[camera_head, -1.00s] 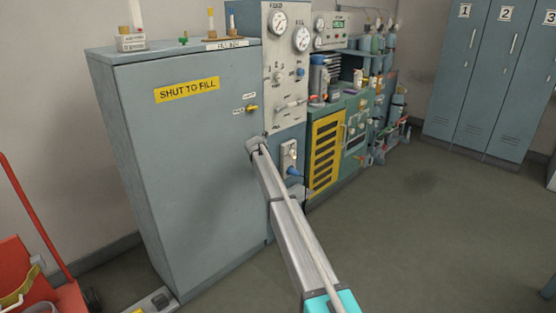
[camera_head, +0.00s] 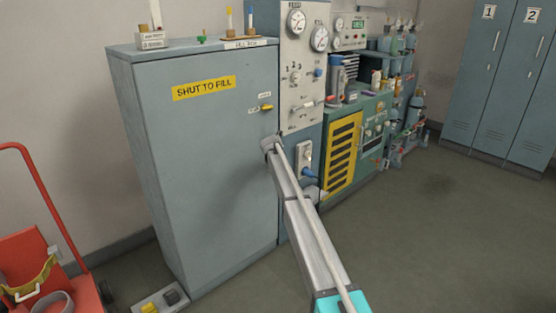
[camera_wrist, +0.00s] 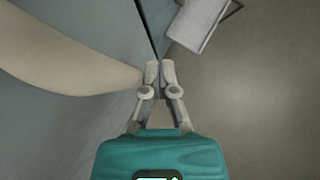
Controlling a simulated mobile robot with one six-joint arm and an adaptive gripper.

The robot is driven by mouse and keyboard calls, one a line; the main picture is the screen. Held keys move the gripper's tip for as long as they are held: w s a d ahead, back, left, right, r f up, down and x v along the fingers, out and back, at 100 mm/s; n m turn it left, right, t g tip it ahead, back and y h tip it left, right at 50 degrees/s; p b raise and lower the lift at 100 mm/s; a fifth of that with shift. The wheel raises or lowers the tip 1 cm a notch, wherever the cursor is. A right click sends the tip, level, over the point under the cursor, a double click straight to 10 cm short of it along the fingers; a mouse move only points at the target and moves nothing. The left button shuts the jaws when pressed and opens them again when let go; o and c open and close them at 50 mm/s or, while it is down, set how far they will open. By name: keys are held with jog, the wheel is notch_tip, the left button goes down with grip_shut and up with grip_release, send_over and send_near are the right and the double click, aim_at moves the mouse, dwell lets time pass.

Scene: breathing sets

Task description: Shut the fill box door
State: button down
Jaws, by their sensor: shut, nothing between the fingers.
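The fill box door (camera_head: 205,165) is the large grey-blue front of the cabinet, with a yellow "SHUT TO FILL" label (camera_head: 204,88). It looks flush or nearly flush with the cabinet. I cannot tell whether it is latched. A small yellow lever (camera_head: 266,107) sits near its upper right edge. My arm reaches up to the door's right edge, and the gripper itself cannot be made out in the head view. In the wrist view my gripper (camera_wrist: 160,72) is shut and empty, its tips at the end of a narrow dark gap beside the grey-blue surface. Contact is unclear.
A gauge panel (camera_head: 303,75) stands right of the door, then a green unit with a yellow grille (camera_head: 343,155). A red trolley (camera_head: 45,265) stands at lower left, with a small pedal-like box (camera_head: 160,300) by the cabinet foot. Open floor (camera_head: 440,240) lies right.

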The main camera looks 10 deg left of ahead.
jog(key=s+d+r+p, duration=0.5)
jog(key=d+r+p, duration=0.2)
jog(key=d, duration=0.2)
jog(key=shift+s+d, duration=0.15)
jog(key=shift+s, duration=0.2)
dwell(0.4)
jog(key=s+d+f+m+g, duration=0.1)
jog(key=s+d+m, duration=0.45)
jog(key=s, duration=0.45)
jog(key=s+d+f+m+g, duration=0.2)
jog(key=s+d+m, duration=0.3)
jog(key=s, duration=0.4)
jog(key=s+d+f+m+g, duration=0.1)
jog(key=s+d+m, duration=0.3)
jog(key=s+m, duration=0.45)
jog(key=s+d+f+m+g+y, duration=0.1)
jog(key=s+d+m+g, duration=0.15)
jog(key=s+m, duration=0.85)
jog(key=s+d+m+g, duration=0.2)
jog(key=s+d+m, duration=0.15)
jog(key=s, duration=1.65)
notch_tip(320, 180, up, 18)
jog(key=p, duration=1.8)
jog(key=shift+a+f, duration=0.2)
